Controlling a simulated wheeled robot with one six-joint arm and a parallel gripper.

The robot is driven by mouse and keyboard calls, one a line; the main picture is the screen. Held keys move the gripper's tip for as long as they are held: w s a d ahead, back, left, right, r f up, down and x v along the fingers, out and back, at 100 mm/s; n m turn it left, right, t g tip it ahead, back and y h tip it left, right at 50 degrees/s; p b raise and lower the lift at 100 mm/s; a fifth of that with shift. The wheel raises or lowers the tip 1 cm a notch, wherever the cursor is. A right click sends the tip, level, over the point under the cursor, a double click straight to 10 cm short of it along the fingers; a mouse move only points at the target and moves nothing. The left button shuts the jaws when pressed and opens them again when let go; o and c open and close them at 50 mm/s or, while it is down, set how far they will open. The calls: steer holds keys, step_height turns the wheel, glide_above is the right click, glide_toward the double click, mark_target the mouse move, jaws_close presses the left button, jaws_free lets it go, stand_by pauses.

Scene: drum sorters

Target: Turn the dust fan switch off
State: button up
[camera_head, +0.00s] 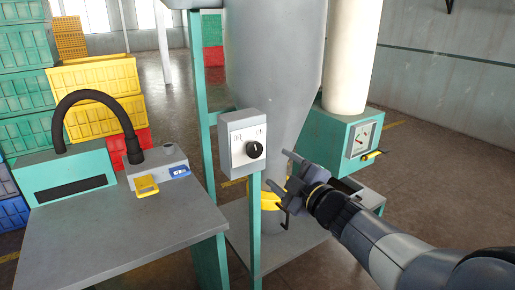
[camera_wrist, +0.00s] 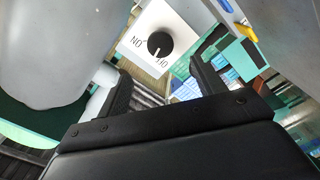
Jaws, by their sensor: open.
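The dust fan switch is a grey box with a white face (camera_head: 236,155) on a green post, marked OFF at left and ON at right. Its round black knob (camera_head: 254,149) is at the lower right of the face. In the wrist view the knob (camera_wrist: 160,44) shows upside down, beyond the fingers, with a pale pointer mark that seems to be on the side toward OFF. My gripper (camera_head: 279,172) is open and empty, to the lower right of the box and apart from the knob. In the wrist view its two fingers (camera_wrist: 160,78) stand apart below the knob.
A grey table (camera_head: 120,235) with a black hose and a small yellow-and-blue unit stands at left. A grey hopper (camera_head: 275,60) is behind the switch. A green box with a gauge (camera_head: 362,140) is at right. Stacked crates (camera_head: 95,75) stand at back left.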

mark_target(257, 151)
steer(key=x, duration=1)
steer(key=shift+p, duration=0.35)
steer(key=shift+c, duration=0.2)
steer(key=c, duration=1)
steer(key=shift+o, duration=0.2)
steer(key=shift+f+b, duration=0.15)
steer(key=shift+b, duration=0.3)
steer(key=shift+n+b, duration=0.3)
steer(key=shift+n, duration=0.1)
steer(key=shift+f+n+b, duration=0.1)
steer(key=shift+n+b, duration=0.9)
steer(key=shift+b, duration=0.15)
steer(key=shift+n+b, duration=1.35)
steer(key=shift+n, duration=0.45)
